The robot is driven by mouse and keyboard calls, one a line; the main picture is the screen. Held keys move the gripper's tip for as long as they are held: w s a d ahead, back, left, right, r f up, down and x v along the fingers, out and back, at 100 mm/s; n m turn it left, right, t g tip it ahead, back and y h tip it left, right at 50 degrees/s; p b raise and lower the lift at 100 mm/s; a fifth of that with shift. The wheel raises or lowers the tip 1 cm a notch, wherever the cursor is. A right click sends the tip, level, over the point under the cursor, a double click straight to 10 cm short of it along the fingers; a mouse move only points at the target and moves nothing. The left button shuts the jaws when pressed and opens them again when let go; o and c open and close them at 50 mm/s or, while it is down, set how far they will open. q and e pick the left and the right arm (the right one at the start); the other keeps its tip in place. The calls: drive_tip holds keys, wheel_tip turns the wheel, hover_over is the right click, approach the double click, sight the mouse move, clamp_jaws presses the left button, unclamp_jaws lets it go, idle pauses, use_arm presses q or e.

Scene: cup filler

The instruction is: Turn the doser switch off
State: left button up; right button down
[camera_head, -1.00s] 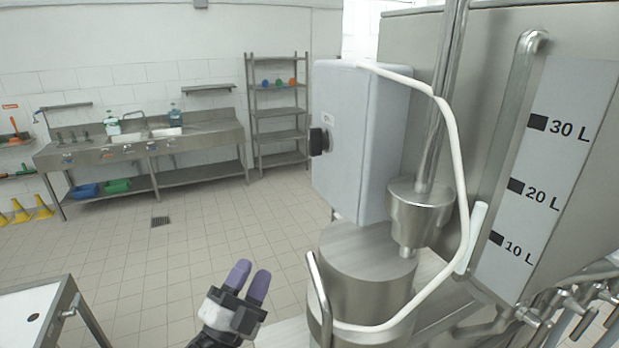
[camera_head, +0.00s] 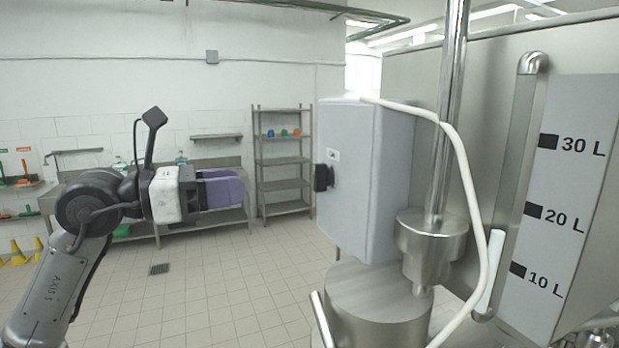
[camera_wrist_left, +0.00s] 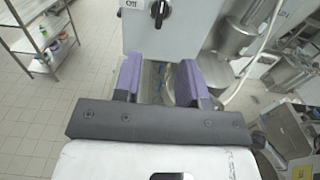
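The doser switch is a black knob (camera_head: 323,177) on the left face of a grey control box (camera_head: 365,180), right of centre in the head view. In the left wrist view the black switch (camera_wrist_left: 160,12) shows at the top, beside a label reading "OFF". My left gripper (camera_head: 238,190) is level with the switch, to its left and apart from it, pointing right. In the left wrist view its two purple fingers (camera_wrist_left: 160,82) are spread with nothing between them. My right gripper is in neither view.
A steel tank with a litre scale (camera_head: 565,200) stands at the right. A steel cylinder (camera_head: 375,300) and a white hose (camera_head: 478,210) are below and beside the box. A shelf rack (camera_head: 283,160) stands at the back. The floor between is clear.

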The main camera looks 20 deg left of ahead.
sight(314, 176)
use_arm(q)
drive_tip(key=p+x, duration=0.5)
drive_tip(key=x, duration=0.7)
drive_tip(key=shift+r, duration=0.1)
drive_tip(key=shift+w+d, duration=0.35)
drive_tip(key=shift+d, duration=0.05)
clamp_jaws()
